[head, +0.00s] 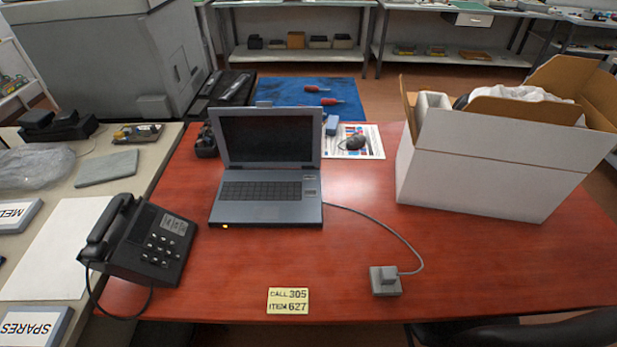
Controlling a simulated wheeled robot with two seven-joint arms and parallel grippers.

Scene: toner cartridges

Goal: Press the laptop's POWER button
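A grey laptop (266,212) stands open on the red table, a little left of the middle in the head view. Its screen (267,137) is dark. Two small labelled patches, an upper one (309,178) and a lower one (311,193), lie right of the keyboard (262,191); their lettering is too small to read, so I cannot tell which is the POWER button. A small yellowish spot (225,226) shows at the laptop's front left edge. Neither of my grippers is in view.
A black desk phone (150,245) stands left of the laptop. A cable runs from the laptop to a grey block (385,281). A yellow note (288,301) lies at the table's front edge. A large open box (490,165) fills the right.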

